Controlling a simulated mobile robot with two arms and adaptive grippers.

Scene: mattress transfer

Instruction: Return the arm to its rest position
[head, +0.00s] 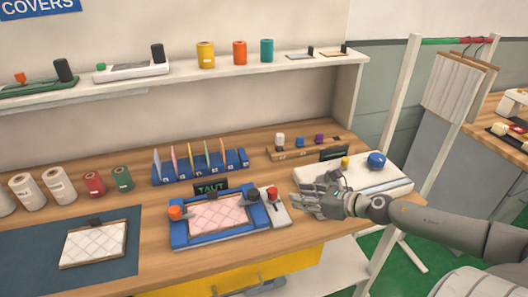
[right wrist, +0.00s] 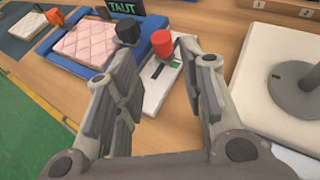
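My right gripper (head: 318,200) is at the bench's front right, its arm coming in from the right. In the right wrist view its two fingers (right wrist: 160,80) stand apart with nothing held between them. Beyond them is a small white box (right wrist: 166,85) with a red knob (right wrist: 187,46), which also shows in the head view (head: 272,193) just left of the fingers. Left of that box, a blue frame (head: 180,236) holds a pink quilted pad (head: 222,215) below a sign reading TAUT (head: 211,188). My left gripper is not in view.
A white machine (head: 385,183) with a blue knob (head: 376,160) stands behind my right gripper. A blue rack (head: 200,170) of coloured panels and several rolls (head: 58,184) line the bench's back. A quilted white pad (head: 94,244) lies on a dark mat (head: 35,255). A garment rail (head: 455,41) stands at right.

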